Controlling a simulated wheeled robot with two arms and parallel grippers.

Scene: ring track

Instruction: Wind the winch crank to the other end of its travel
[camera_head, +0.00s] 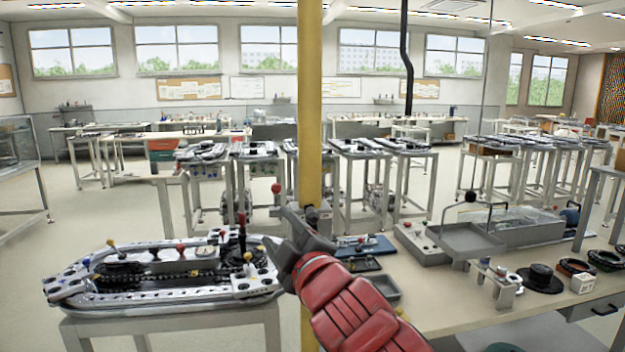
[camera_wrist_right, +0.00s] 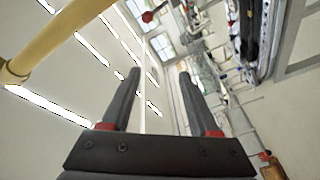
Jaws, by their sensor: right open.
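A red ball knob on a short dark stem (camera_head: 276,189) shows just left of the yellow post in the head view. It looks like the winch crank's handle, but I cannot tell for sure. A red ball also shows near the top of the right wrist view (camera_wrist_right: 148,16), beyond the fingertips. A small dark fitting (camera_head: 318,214) sits at the yellow post (camera_head: 310,110), partly behind my gripper; the crank's arm and hub are not clear. My right gripper (camera_head: 276,226) is open and empty, below the red knob and apart from it. Its two dark fingers show in the wrist view (camera_wrist_right: 158,75). My left gripper is not in view.
An oval track unit (camera_head: 150,290) with knobs and upright levers stands on a table at front left. A workbench (camera_head: 450,315) with trays, a grey basin (camera_head: 465,238) and small parts fills the right. More benches stand behind, with open floor at far left.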

